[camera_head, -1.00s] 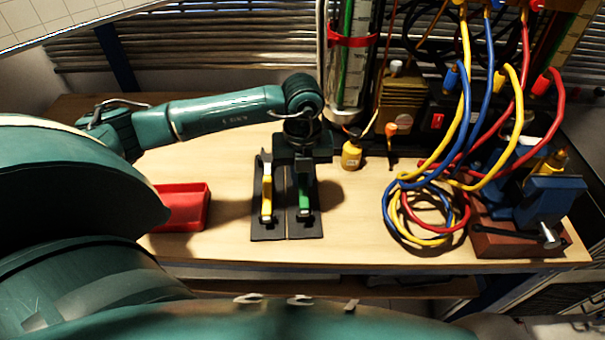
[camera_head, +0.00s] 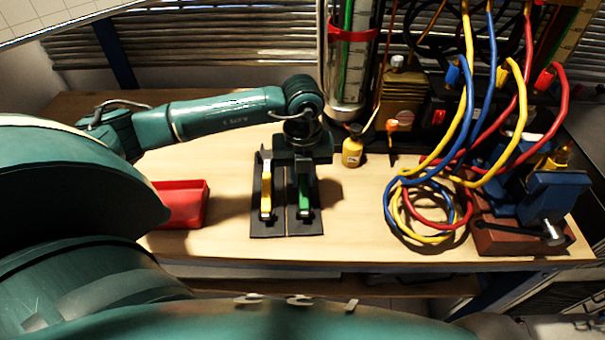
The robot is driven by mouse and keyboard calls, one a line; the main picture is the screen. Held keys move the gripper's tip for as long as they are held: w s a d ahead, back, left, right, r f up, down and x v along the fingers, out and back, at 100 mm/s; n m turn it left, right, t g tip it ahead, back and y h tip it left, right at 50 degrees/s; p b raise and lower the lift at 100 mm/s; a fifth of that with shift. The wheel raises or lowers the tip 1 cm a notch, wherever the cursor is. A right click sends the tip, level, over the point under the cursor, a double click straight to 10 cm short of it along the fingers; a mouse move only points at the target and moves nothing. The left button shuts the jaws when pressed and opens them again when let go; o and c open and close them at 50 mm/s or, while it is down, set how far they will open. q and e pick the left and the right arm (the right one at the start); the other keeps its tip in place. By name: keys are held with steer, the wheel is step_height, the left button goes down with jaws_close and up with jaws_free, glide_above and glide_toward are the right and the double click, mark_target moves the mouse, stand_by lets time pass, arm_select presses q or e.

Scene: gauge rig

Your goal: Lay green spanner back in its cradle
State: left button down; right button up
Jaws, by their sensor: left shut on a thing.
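The green spanner (camera_head: 304,196) is upright in the picture over the right half of a black cradle board (camera_head: 283,236). My left gripper (camera_head: 303,168) is directly above the spanner's far end and is shut on it. The gripper body hides that far end. I cannot tell whether the spanner touches the cradle or hangs just above it. A yellow spanner (camera_head: 266,198) lies in the left half of the cradle, beside the green one. My right gripper is not in view.
A red tray (camera_head: 183,205) stands left of the cradle. A small yellow bottle (camera_head: 352,151) is close to the gripper's right. Coiled yellow, blue and red hoses (camera_head: 425,215) and a blue vise (camera_head: 550,200) fill the right. Bare table lies between the cradle and the hoses.

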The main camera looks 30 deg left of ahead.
arm_select(q)
steer(key=shift+f, duration=0.1)
steer(key=c, duration=1.3)
jaws_free()
steer(key=shift+o, duration=0.2)
steer(key=shift+r, duration=0.25)
step_height(320, 180, up, 13)
steer(key=shift+f, duration=0.15)
